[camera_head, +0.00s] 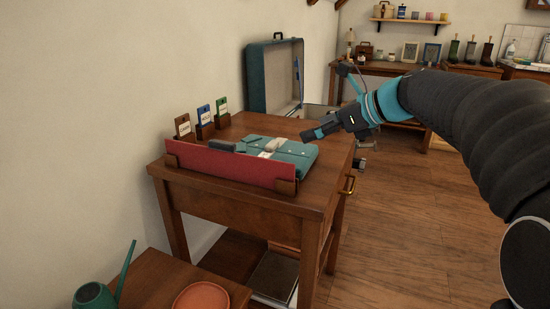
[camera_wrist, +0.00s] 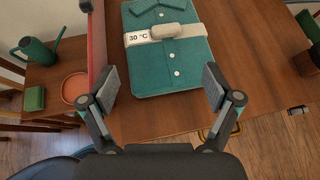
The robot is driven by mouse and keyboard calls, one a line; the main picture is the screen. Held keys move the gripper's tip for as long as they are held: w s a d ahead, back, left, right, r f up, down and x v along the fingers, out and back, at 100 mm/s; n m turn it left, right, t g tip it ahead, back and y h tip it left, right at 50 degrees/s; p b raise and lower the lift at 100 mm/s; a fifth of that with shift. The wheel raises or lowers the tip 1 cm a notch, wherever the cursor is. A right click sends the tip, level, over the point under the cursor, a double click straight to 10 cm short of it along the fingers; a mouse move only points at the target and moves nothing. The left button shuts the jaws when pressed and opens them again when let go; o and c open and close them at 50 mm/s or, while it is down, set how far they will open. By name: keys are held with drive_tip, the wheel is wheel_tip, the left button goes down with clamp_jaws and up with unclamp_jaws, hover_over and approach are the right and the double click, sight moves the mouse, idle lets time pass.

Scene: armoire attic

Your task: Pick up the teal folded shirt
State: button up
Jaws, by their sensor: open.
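The teal folded shirt (camera_head: 298,156) lies on the wooden table behind a red panel in the head view. In the wrist view the shirt (camera_wrist: 166,70) lies flat, with a collar, light buttons and a white band marked "30 °C" (camera_wrist: 138,38) across it. A pale rounded piece (camera_wrist: 165,31) sits on the band. My gripper (camera_wrist: 160,88) is open and empty, with its two fingers to either side of the shirt's near edge in the wrist view. In the head view my gripper (camera_head: 318,134) is above the table, to the right of the shirt and apart from it.
The red panel (camera_head: 228,166) stands along the table's near edge. Three tagged card holders (camera_head: 204,128) stand behind it. An open teal suitcase (camera_head: 270,80) is farther back. A green watering can (camera_head: 95,294) and terracotta saucer (camera_head: 200,297) are on a lower table. Bare tabletop (camera_head: 262,124) lies behind the shirt.

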approach(273, 143)
drive_tip(key=a, duration=0.1)
drive_tip(key=w+a+f, duration=0.1)
drive_tip(key=a, duration=0.1)
drive_tip(key=shift+w+a+f+m+b, duration=0.15)
drive_tip(key=shift+w+f+m+b, duration=0.1)
drive_tip(key=shift+m+b, duration=0.1)
drive_tip(key=shift+d+f+b+x, duration=0.15)
drive_tip(key=shift+x, duration=1.2)
drive_tip(key=shift+d+f+b+x, duration=0.1)
drive_tip(key=shift+b+x, duration=0.05)
drive_tip(key=shift+x, duration=1.2)
drive_tip(key=shift+w, duration=0.15)
drive_tip(key=c, duration=1.3)
drive_tip(key=shift+c, duration=0.5)
drive_tip(key=shift+r, duration=0.15)
